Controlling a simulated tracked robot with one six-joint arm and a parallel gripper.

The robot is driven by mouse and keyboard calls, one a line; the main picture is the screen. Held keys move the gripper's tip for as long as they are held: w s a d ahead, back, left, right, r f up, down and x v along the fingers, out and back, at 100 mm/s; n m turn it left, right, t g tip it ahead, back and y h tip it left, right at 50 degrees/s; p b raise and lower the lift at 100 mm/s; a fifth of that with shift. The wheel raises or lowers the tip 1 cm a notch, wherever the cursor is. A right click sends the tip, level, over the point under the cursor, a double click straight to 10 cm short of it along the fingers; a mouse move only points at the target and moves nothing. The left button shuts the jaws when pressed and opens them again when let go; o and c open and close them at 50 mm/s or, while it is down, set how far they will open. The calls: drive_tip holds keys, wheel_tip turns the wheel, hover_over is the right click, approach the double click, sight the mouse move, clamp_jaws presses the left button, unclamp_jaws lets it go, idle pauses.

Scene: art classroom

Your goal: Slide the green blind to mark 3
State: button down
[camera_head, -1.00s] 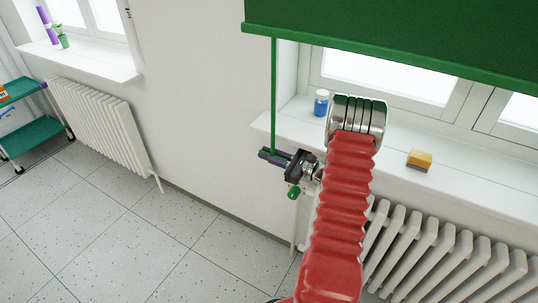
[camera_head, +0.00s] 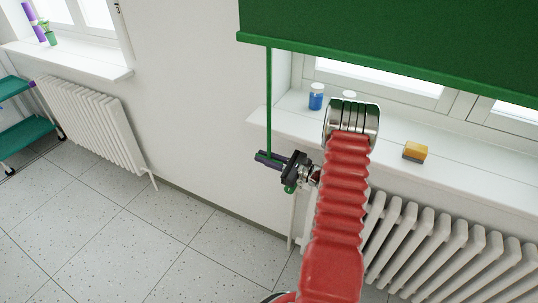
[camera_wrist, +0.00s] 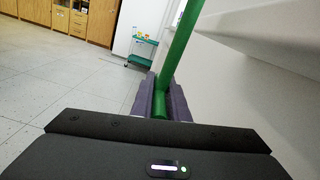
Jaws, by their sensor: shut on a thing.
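The green blind (camera_head: 390,45) hangs over the upper part of the right window, its bottom bar above the sill. A thin green rod (camera_head: 269,100) runs down from the bar's left end. My gripper (camera_head: 266,157) is shut on this rod, beside the sill's left end. In the wrist view the green rod (camera_wrist: 181,45) stands between my two purple-grey fingers (camera_wrist: 160,100). A small green piece (camera_head: 290,188) shows just below my gripper. A dark mark 3 (camera_head: 117,8) is at the top edge, beside the left window.
A blue jar (camera_head: 316,96) and a yellow-and-grey sponge (camera_head: 414,151) stand on the right sill (camera_head: 470,172). Radiators are below the right window (camera_head: 440,245) and left window (camera_head: 92,120). A green trolley (camera_head: 25,132) stands far left. The tiled floor is clear.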

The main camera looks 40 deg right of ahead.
drive_tip(key=shift+s+a+f, duration=0.1)
drive_tip(key=shift+a+f, duration=0.05)
drive_tip(key=c, duration=1.8)
unclamp_jaws()
drive_tip(key=shift+o, duration=0.2)
drive_tip(key=v, duration=1.4)
